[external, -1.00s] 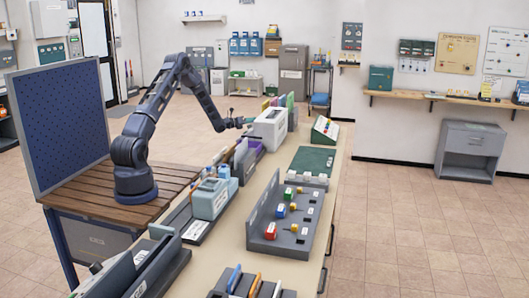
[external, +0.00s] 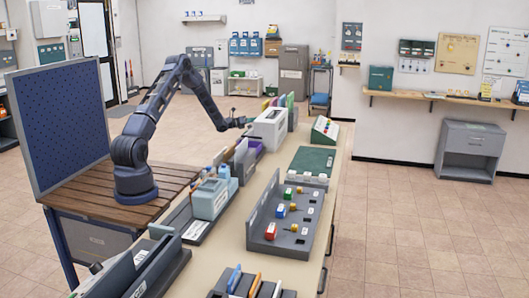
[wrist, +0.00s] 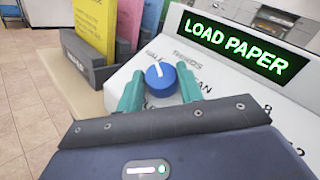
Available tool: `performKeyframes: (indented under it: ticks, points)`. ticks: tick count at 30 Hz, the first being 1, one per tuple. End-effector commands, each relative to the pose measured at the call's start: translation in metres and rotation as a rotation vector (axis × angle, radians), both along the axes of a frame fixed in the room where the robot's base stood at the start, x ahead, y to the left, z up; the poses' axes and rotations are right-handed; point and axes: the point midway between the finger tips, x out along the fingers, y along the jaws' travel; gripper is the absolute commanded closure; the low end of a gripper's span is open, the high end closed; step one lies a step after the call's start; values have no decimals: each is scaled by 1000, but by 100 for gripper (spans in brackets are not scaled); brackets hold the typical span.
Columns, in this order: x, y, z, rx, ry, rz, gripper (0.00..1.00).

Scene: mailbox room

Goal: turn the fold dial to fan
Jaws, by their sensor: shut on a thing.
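The fold dial (wrist: 161,80) is a round blue knob with a white pointer line, on the white sloped panel of the folding machine (wrist: 225,80). Another label ending in "AN" shows to the right of the dial, partly hidden by a finger. My gripper (wrist: 160,88) has its two teal fingers on either side of the dial, shut on it. In the external view my gripper (external: 244,123) is at the left side of the white machine (external: 270,125).
A lit green "LOAD PAPER" display (wrist: 230,47) is on the machine. A dark holder (wrist: 85,62) with yellow, pink and teal sheets stands to its left. In the external view a long bench (external: 240,240) carries trays, a green mat (external: 311,160) and a grey peg rack (external: 285,240).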

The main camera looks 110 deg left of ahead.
Motion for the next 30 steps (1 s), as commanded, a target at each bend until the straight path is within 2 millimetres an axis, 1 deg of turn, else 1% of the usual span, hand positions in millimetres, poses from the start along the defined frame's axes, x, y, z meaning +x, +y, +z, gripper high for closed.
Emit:
performKeyframes:
  ticks: [5,11,30]
  points:
    - [-1,1,-1,40,-1,-59,86]
    - [-3,4,-3,125,0,-183,86]
    - [-4,13,-4,467,1,-685,86]
